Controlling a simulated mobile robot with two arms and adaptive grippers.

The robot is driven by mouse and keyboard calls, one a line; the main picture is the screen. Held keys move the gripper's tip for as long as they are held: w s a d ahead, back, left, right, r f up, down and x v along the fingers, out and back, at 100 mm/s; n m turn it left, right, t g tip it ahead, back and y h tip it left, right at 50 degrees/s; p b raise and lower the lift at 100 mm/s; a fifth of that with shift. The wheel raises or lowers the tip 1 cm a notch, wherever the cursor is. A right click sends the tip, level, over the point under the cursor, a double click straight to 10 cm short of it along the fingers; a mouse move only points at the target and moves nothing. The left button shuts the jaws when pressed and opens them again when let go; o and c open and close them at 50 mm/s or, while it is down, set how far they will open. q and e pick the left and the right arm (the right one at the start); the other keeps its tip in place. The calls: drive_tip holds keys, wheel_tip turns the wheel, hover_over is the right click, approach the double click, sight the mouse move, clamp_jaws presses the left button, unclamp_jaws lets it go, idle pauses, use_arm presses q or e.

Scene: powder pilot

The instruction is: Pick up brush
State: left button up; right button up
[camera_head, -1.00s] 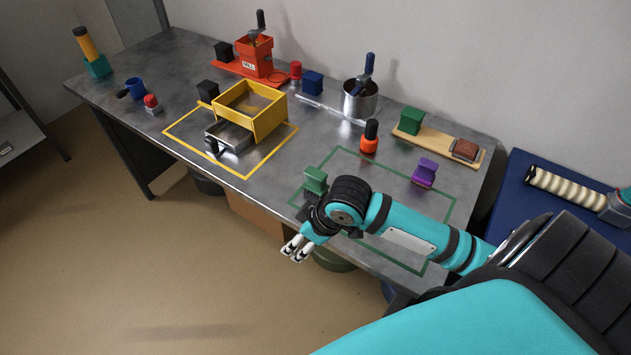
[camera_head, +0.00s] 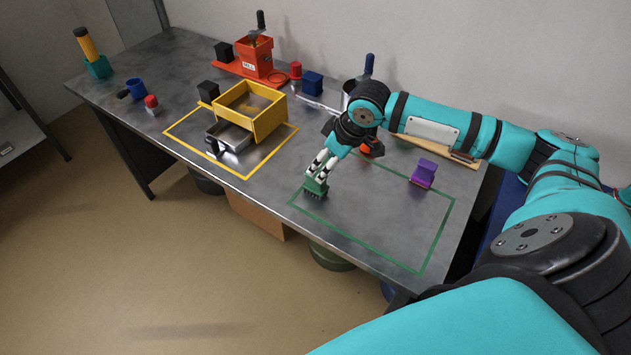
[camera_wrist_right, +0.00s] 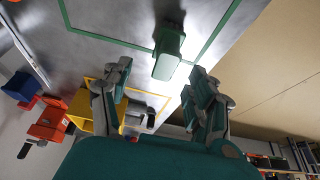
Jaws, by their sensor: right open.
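The brush (camera_head: 317,187) is a green block with dark bristles. It stands on the metal table, at the front left corner of a green outlined rectangle. My right gripper (camera_head: 322,167) is at its upper end in the head view and partly covers it. In the right wrist view the brush (camera_wrist_right: 168,58) lies ahead of the open fingers (camera_wrist_right: 160,70), in line with the gap between them. Clear space shows on both sides of it there, and I cannot tell whether any finger touches it. My left gripper is not in view.
A yellow box (camera_head: 265,118) with a metal drawer is to the left. A red mill (camera_head: 254,58) and a blue block (camera_head: 312,83) stand behind. My forearm partly hides a metal pot and a wooden board.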

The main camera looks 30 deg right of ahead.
sight(320, 171)
drive_tip(key=x, duration=0.4)
drive_tip(key=shift+a+f, duration=0.1)
drive_tip(key=shift+f, duration=0.05)
drive_tip(key=shift+a+p+x, duration=0.2)
drive_tip(key=shift+p+x, duration=0.1)
drive_tip(key=shift+x, duration=1)
drive_tip(key=shift+a+p+x, duration=0.2)
drive_tip(key=shift+p+x, duration=0.05)
drive_tip(key=shift+x, duration=1.1)
drive_tip(key=shift+w, duration=0.1)
clamp_jaws()
drive_tip(key=shift+r, duration=0.2)
drive_tip(key=shift+r, duration=0.45)
wheel_tip(320, 171, up, 2)
drive_tip(key=shift+r+b, duration=0.15)
drive_tip(key=shift+b, duration=0.2)
drive_tip(key=s, duration=0.5)
drive_tip(key=s+a+r+b, duration=0.1)
drive_tip(key=s, duration=0.3)
drive_tip(key=s+b, duration=0.1)
drive_tip(key=s, duration=0.4)
drive_tip(key=shift+s+a+r, duration=0.2)
drive_tip(key=shift+s+a, duration=0.15)
drive_tip(key=shift+a, duration=0.05)
drive_tip(key=shift+s+a+r, duration=0.1)
drive_tip(key=shift+s+r, duration=0.05)
drive_tip(key=shift+s, duration=0.45)
